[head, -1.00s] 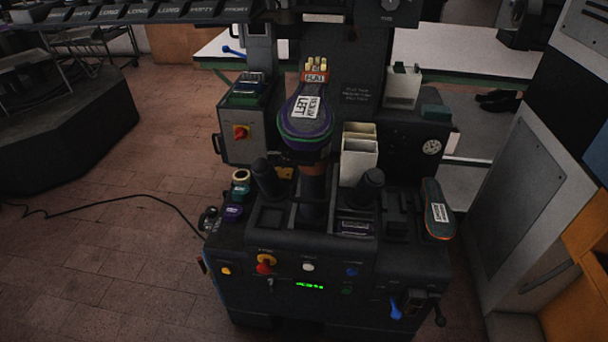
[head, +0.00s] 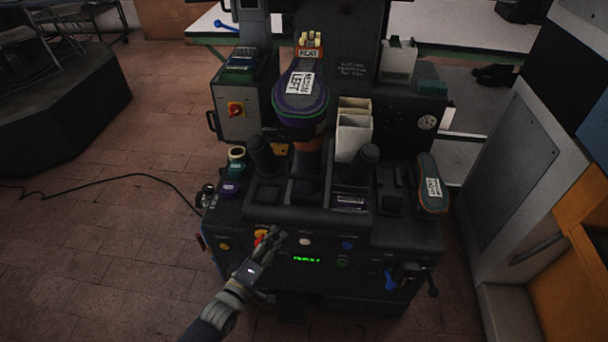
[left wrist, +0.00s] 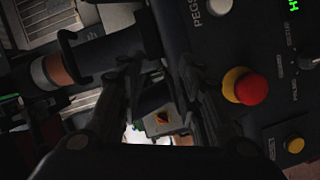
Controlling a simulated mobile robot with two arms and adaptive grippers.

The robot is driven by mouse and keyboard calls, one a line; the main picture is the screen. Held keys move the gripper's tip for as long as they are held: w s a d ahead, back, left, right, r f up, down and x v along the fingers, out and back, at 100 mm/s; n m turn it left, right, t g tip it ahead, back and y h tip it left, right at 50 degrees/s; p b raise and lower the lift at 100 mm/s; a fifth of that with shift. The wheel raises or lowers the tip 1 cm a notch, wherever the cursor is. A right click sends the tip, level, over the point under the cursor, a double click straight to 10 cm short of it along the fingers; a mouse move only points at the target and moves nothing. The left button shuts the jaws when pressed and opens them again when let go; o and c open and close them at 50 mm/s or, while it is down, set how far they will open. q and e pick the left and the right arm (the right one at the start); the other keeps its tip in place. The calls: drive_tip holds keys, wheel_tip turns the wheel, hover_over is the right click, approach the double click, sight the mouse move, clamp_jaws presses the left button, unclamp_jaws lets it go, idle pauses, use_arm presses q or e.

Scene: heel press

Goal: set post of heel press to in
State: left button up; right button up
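The black heel press (head: 330,225) stands in the middle of the head view. Its post (head: 307,175), a dark column with a copper-brown upper band, rises from the central slot below a shoe form labelled LEFT (head: 299,92). The post appears sideways at the left of the left wrist view (left wrist: 105,55). My left gripper (head: 289,234) is over the front panel, beside the red button (head: 261,236), low and in front of the post. In the left wrist view its two fingers (left wrist: 157,80) are apart with nothing between them. My right gripper is not in view.
Two dark round-topped uprights (head: 262,155) (head: 365,163) flank the slot. A second shoe form (head: 431,184) lies at the right, and white bins (head: 353,135) stand behind. A cable (head: 110,180) crosses the floor. A grey cabinet (head: 525,180) closes off the right; the left floor is open.

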sight(304, 175)
use_arm(q)
wheel_tip(304, 175, up, 12)
drive_tip(key=w+d+f+n+t+h, duration=0.1)
drive_tip(key=d+n+t+h, duration=0.1)
drive_tip(key=d, duration=0.1)
drive_tip(key=b+x, duration=0.1)
drive_tip(key=x, duration=0.2)
drive_tip(key=r+b+x, duration=0.1)
drive_tip(key=x, duration=0.3)
drive_tip(key=b+x, duration=0.2)
drive_tip(key=x, duration=0.2)
drive_tip(key=shift+a+r, duration=0.1)
drive_tip(key=shift+r, duration=0.15)
clamp_jaws()
